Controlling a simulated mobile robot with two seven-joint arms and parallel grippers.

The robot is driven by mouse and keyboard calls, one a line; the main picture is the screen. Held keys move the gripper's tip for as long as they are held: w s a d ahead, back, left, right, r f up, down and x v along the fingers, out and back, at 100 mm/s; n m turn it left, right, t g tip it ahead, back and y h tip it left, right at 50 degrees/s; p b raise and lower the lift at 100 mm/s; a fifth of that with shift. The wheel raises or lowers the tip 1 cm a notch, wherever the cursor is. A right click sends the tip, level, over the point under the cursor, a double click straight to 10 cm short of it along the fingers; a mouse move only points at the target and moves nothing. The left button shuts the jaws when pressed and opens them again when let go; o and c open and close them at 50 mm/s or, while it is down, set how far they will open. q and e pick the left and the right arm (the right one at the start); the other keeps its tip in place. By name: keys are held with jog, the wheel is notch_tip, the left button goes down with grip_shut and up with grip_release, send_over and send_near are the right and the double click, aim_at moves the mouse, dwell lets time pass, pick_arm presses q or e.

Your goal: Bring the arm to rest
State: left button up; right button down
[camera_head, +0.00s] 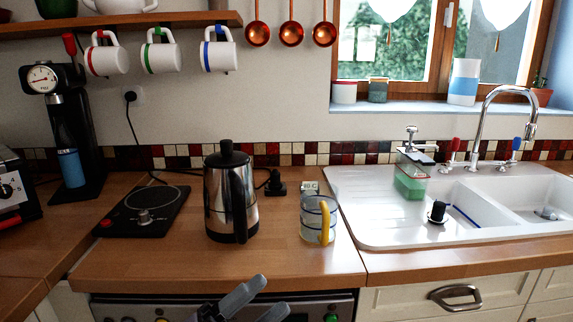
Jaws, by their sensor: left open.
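My left gripper (258,304) shows at the bottom middle of the head view, in front of the counter's front edge. Its two grey fingers are apart and nothing is between them. It is apart from the things on the counter. The rest of my left arm is mostly out of the picture. My right gripper is not in the picture.
The wooden counter (285,268) holds a black hot plate (143,210), a steel kettle (217,195) and a glass mug (318,219) with a yellow handle. A white sink (375,222) is right. The counter's front strip is clear. Drawers (400,302) lie below.

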pick_arm(q)
jog(key=s+a+f+n+t+y+p, duration=0.1)
jog(key=a+f+n+t+y, duration=0.25)
jog(key=f+n+y, duration=0.35)
jog(key=a+f+n+t+y+p, duration=0.1)
jog(key=a+f+n+t+y, duration=0.1)
jog(key=a+f+n+y, duration=0.55)
jog(key=s+a+f+n+g+y, duration=0.2)
jog(key=s+f+n+g, duration=0.1)
jog(key=s+f, duration=0.4)
jog(key=s+a+f+n+g+y, duration=0.1)
jog(key=s+a+f+n+g, duration=0.2)
jog(key=s+f+n, duration=0.3)
jog(key=shift+s+a+f+g+y+p, duration=0.25)
jog(key=shift+s+f+g+y+p, duration=0.1)
jog(key=shift+s+f+g+p, duration=0.15)
